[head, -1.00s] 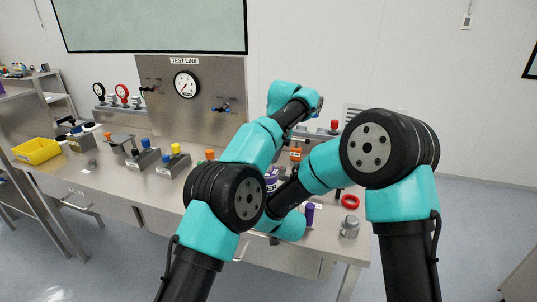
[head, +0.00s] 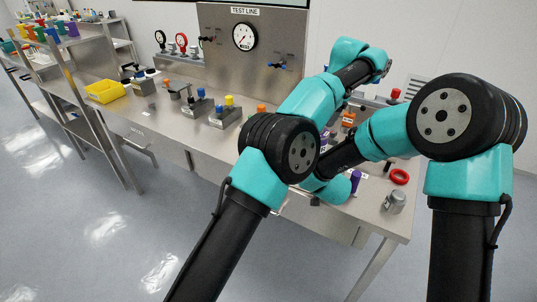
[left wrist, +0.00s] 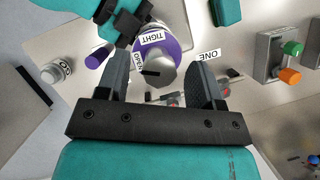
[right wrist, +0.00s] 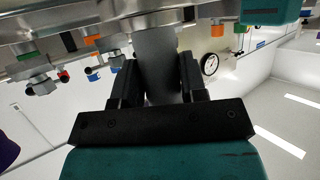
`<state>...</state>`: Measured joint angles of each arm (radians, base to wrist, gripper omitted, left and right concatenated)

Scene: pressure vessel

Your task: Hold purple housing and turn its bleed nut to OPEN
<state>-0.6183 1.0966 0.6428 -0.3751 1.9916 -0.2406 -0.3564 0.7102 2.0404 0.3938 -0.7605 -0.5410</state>
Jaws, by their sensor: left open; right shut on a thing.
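The purple housing (left wrist: 178,48) shows in the left wrist view, with labels TIGHT and OPEN around its grey bleed nut (left wrist: 162,76). A black mark on the nut lies close to the OPEN label. My left gripper (left wrist: 158,66) is open, with one finger on each side of the nut; I cannot tell if they touch it. My right gripper (right wrist: 158,68) is shut on a grey cylindrical part, which seems to be the housing's body (right wrist: 157,45). It also shows beside the housing in the left wrist view (left wrist: 128,20). In the head view my arms mostly hide the housing.
A separate purple cylinder (head: 355,181), a red ring (head: 399,176) and a grey fitting (head: 395,202) stand near the bench's right end. Blocks with coloured knobs (head: 224,116) and a yellow bin (head: 104,92) are further left. The gauge panel (head: 222,45) stands behind.

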